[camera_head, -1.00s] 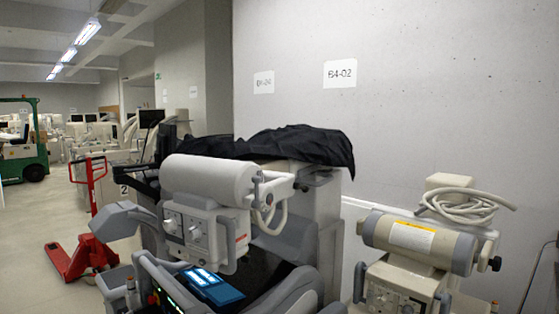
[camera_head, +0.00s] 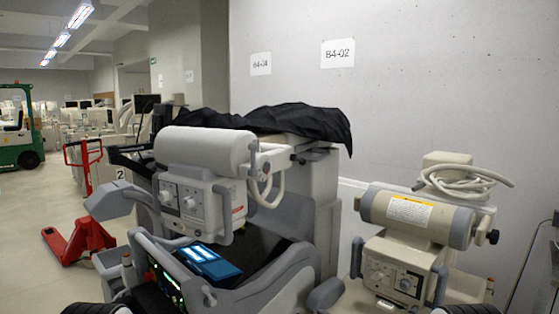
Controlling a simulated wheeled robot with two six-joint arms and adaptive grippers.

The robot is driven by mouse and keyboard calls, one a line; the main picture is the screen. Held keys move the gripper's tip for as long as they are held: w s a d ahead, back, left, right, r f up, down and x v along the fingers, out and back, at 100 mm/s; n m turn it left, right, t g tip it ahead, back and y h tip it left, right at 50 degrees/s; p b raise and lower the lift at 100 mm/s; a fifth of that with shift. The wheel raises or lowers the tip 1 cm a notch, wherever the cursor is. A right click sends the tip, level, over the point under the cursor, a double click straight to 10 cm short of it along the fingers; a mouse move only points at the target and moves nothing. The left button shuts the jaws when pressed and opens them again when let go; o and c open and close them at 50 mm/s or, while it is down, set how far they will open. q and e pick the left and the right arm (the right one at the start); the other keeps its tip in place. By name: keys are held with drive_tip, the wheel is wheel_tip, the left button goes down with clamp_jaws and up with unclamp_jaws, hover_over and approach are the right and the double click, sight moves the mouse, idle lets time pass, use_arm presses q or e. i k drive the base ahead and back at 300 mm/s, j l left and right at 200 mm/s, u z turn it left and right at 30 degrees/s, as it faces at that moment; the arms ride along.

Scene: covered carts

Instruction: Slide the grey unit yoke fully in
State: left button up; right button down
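The grey unit (camera_head: 318,215) stands in the middle, a mobile cart with a black cloth over its top. Its head is a light cylinder (camera_head: 203,147) with a white control box (camera_head: 190,200) carrying knobs and grey side handles. A yoke (camera_head: 268,156) holds the cylinder's right end and joins an arm running back to the cart. How far the yoke is slid out cannot be read clearly. Dark rounded shapes at the bottom edge, left and right, may be parts of my arms. No gripper fingers show, and nothing of mine touches the yoke.
A beige unit (camera_head: 415,212) with a coiled cable stands close at the right. A red pallet jack (camera_head: 78,240) and green forklift (camera_head: 22,130) are at left. The wall is behind; open floor lies left.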

sight(274, 150)
drive_tip(key=i+j+z, duration=0.15)
drive_tip(key=z, duration=0.3)
drive_tip(key=i+j+z, duration=0.25)
drive_tip(key=z, duration=0.2)
drive_tip(key=i+j+z, duration=0.2)
drive_tip(key=z, duration=0.2)
drive_tip(key=j, duration=0.1)
